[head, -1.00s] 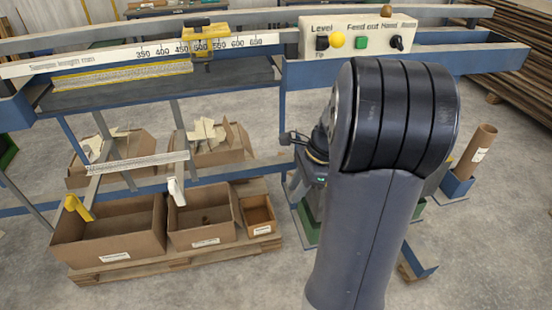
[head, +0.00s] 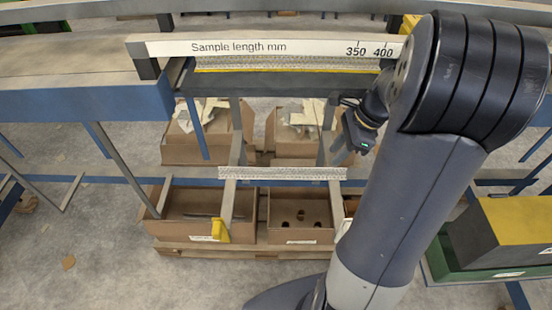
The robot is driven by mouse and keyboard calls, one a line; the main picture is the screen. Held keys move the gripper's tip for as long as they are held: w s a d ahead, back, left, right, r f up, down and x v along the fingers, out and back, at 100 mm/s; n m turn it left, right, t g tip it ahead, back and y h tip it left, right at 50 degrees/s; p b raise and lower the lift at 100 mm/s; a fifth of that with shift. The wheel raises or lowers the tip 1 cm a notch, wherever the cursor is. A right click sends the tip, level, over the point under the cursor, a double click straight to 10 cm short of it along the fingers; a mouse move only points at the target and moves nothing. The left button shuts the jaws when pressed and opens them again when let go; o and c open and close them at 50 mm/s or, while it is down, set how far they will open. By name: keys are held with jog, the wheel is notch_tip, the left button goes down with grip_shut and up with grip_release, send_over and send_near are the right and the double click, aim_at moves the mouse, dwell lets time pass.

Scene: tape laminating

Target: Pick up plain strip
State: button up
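A long pale strip (head: 290,63) with a fine pattern lies along the bench beside the length scale, a yellow edge showing below it. A second pale patterned strip (head: 282,173) rests lower down across two grey bars in front of the bench. I cannot tell for sure which is the plain strip. My gripper (head: 342,156) hangs beside the bench's front edge, right of and slightly above the lower strip's right end, apparently apart from both strips. It is small and dark, partly behind my arm, and its opening is unclear.
A white scale (head: 270,46) runs along the bench's back. Open cardboard boxes (head: 300,218) stand below on a pallet, with boxes of scraps (head: 205,135) behind. A blue beam (head: 90,100) fills the left.

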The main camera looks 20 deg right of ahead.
jog(key=shift+w+a+f, duration=0.15)
jog(key=shift+w, duration=0.15)
jog(key=shift+w+a+f, duration=0.1)
jog(key=shift+a+f, duration=0.05)
jog(key=shift+f, duration=0.2)
jog(key=x, duration=0.6)
jog(key=shift+w+a+f+p, duration=0.1)
jog(key=shift+a+p, duration=0.05)
jog(key=shift+p, duration=0.2)
grip_shut()
